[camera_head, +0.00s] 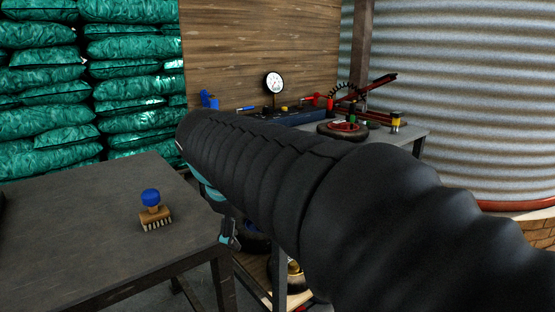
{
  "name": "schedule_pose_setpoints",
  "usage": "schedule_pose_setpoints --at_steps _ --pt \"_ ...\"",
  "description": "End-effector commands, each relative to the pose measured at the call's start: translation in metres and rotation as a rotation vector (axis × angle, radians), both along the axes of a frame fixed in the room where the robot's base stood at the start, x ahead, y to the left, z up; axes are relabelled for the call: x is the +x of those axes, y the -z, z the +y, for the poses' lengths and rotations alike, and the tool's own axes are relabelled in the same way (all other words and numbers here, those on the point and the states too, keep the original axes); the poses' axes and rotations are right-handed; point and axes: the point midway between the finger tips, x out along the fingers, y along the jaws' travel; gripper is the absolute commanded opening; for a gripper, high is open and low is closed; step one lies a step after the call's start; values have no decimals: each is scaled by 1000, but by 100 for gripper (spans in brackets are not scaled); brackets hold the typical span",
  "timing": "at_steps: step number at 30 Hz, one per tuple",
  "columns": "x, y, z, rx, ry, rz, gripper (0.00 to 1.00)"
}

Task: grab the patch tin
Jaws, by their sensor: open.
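I cannot make out the patch tin for sure; it may be hidden behind my arm or be among the small things on the far bench (418,134). My arm in its black sleeve crosses the middle of the view and covers much of the scene. My gripper (230,240) shows only in part below the arm, as teal and dark pieces by the near table's right corner. It is open, and I see nothing held in it.
A brush with a blue knob (151,198) stands on the dark near table (80,205). The far bench carries a dial gauge (274,83), a blue tray (300,116), a round red-and-black part (342,129) and a small yellow-and-black item (396,121). Green sacks (45,80) are stacked behind.

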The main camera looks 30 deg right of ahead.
Motion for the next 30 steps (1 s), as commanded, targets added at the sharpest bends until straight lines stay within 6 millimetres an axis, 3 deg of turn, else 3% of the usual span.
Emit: schedule_pose_setpoints --at_steps 1,6,18,24,30 --pt "20 -6 -12 -61 -39 49 95" --pt "72 -33 -51 -263 -160 231 95" --pt "181 -67 -130 -606 -312 739 95" --pt "210 -70 -151 -675 -323 948 95" --pt "221 -69 -158 -691 -320 1046 95"
